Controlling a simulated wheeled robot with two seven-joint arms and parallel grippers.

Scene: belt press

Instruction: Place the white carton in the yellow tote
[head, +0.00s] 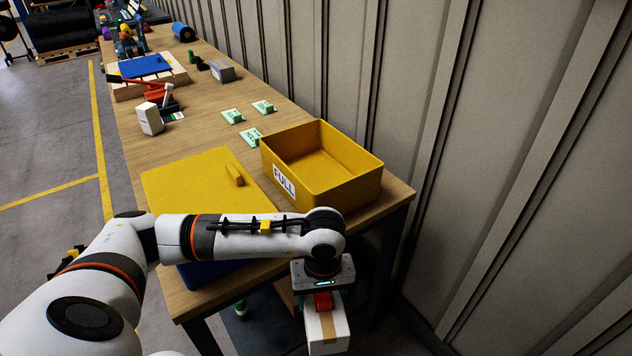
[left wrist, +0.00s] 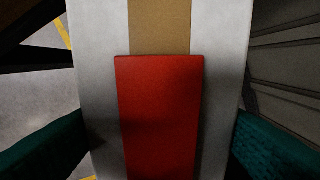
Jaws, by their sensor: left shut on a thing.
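The white carton (head: 329,332) has a tan tape strip and hangs below my left gripper (head: 322,300), off the near right end of the table. The left gripper is shut on it. In the left wrist view the carton (left wrist: 222,60) sits between two teal finger pads, with a red block (left wrist: 158,115) on its face. The yellow tote (head: 345,190) stands open on the table's near right corner, labelled "FULL"; its visible floor is empty. The carton is lower than the tote and nearer to me. My right gripper is not seen.
A yellow lid (head: 190,185) with a handle lies left of the tote. Several green-and-white items (head: 233,116) lie behind it. A small white box (head: 150,119) stands by a red tool (head: 158,92). A ribbed wall (head: 430,120) runs close along the table's right side.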

